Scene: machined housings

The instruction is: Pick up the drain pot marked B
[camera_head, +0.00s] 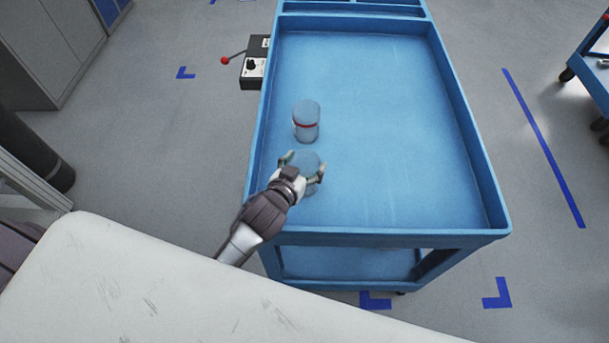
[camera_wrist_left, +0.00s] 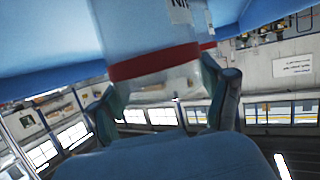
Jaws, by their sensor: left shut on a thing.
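My left gripper (camera_head: 303,168) reaches over the near left part of the blue cart's top tray (camera_head: 400,130). It is shut on a clear pot (camera_head: 306,160), one finger on each side. In the left wrist view the held pot (camera_wrist_left: 150,40) shows a red band and part of a white label; no letter B is readable. A second clear pot (camera_head: 306,116) with a red band stands upright in the tray just beyond the gripper. Its marking is too small to read. I cannot tell whether the held pot touches the tray. My right gripper is not in view.
The tray has raised rims and is bare on its right and far parts. A control box (camera_head: 254,68) with a red-knobbed lever sits at its left edge. A white surface (camera_head: 180,290) fills the near left. Another blue cart (camera_head: 592,70) stands at far right.

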